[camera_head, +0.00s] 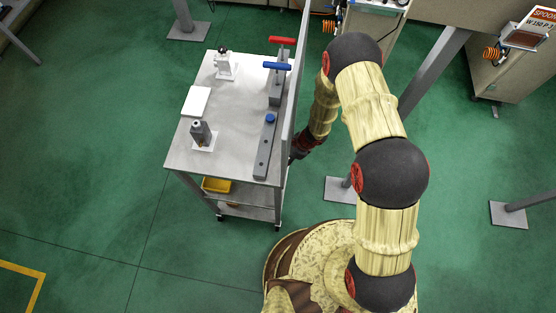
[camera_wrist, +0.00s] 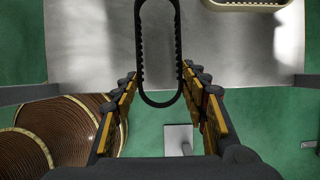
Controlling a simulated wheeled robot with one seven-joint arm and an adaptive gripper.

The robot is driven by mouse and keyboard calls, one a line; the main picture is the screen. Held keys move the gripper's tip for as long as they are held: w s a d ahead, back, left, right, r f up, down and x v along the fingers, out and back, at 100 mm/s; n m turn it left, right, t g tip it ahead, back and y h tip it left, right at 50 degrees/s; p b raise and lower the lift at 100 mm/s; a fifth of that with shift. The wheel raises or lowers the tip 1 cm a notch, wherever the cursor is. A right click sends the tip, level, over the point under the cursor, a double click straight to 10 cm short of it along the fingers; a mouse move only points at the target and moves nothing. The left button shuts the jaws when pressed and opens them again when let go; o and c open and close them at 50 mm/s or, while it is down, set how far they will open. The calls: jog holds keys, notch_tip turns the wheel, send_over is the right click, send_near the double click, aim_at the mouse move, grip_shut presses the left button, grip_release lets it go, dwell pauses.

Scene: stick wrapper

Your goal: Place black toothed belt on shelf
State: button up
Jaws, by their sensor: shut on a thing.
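The black toothed belt (camera_wrist: 159,103) is a long upright loop in the wrist view, with its lower end between the fingers of my gripper (camera_wrist: 159,80). The fingers are shut on the belt. Its upper end runs out of the top of the picture. Behind it in the wrist view is a grey metal shelf surface (camera_wrist: 90,50); I cannot tell whether the belt touches it. In the head view my gripper (camera_head: 301,147) is beside the right side of the metal cart, partly hidden by its upright panel. The belt does not show there.
A beige loop (camera_wrist: 245,4) lies at the wrist view's top right. The cart top (camera_head: 232,125) bears several fixtures, including red (camera_head: 282,41) and blue (camera_head: 277,66) handles. Below is a yellow bin (camera_head: 216,185). The upright panel (camera_head: 297,75) edges the cart. Green floor lies open leftward.

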jog(key=a, duration=0.2)
jog(key=shift+w+a, duration=0.1)
jog(key=shift+a, duration=0.3)
jog(key=shift+f+b, duration=0.8)
jog(key=shift+f, duration=0.95)
jog(key=shift+f, duration=0.15)
jog(key=o, duration=1.2)
jog(key=shift+o, duration=0.2)
jog(key=p+v, duration=0.2)
jog(key=v, duration=0.5)
jog(key=shift+r, duration=0.4)
jog(key=shift+d, duration=0.15)
